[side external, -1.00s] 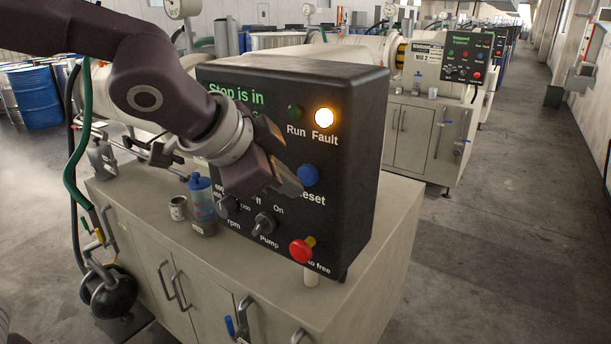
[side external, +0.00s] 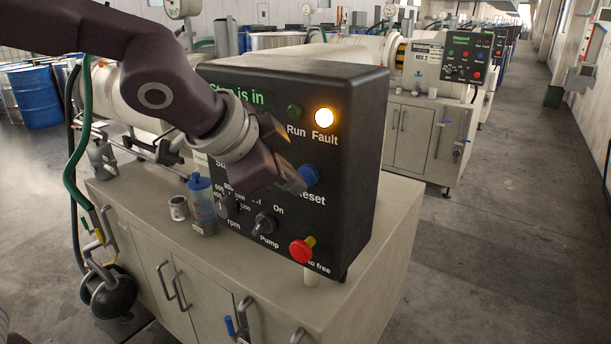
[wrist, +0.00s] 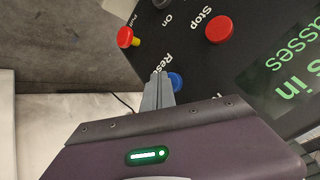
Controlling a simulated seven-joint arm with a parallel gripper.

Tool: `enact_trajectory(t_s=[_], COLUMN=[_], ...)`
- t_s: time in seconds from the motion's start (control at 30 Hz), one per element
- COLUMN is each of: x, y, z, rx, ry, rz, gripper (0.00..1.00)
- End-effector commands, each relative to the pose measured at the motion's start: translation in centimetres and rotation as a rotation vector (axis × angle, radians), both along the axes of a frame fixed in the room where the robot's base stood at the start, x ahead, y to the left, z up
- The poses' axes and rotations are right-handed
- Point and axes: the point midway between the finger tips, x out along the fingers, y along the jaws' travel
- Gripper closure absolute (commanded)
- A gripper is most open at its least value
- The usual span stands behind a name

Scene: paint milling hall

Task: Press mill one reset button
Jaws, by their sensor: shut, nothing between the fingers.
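The black control box (side external: 345,225) stands on the bench and carries a blue button (side external: 309,175) with a label ending in "eset" in the side view. In the wrist view the blue button (wrist: 176,81) shows beside the label "Rese". My gripper (side external: 298,186) is shut and empty, its fingertips close to the blue button; in the wrist view the fingers (wrist: 158,88) lie just beside the button and partly cover its label. I cannot tell whether they touch it. The Fault lamp (side external: 324,118) is lit amber. The Run lamp (side external: 294,112) is dark green.
A red mushroom knob with a yellow collar (side external: 301,250) sits low on the box. The pump switch (side external: 264,223) is beside it. A red Stop button (wrist: 218,29) shows in the wrist view. A blue-capped bottle (side external: 202,205) and small can (side external: 179,208) stand on the bench.

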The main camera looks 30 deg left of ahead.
Motion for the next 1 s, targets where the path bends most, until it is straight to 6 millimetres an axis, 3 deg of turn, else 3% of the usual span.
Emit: enact_trajectory(t_s=[1.0], x=[0.94], y=[-0.03], z=[0.03], rx=[-0.001], ry=[-0.001], rz=[0.000], gripper=[1.00])
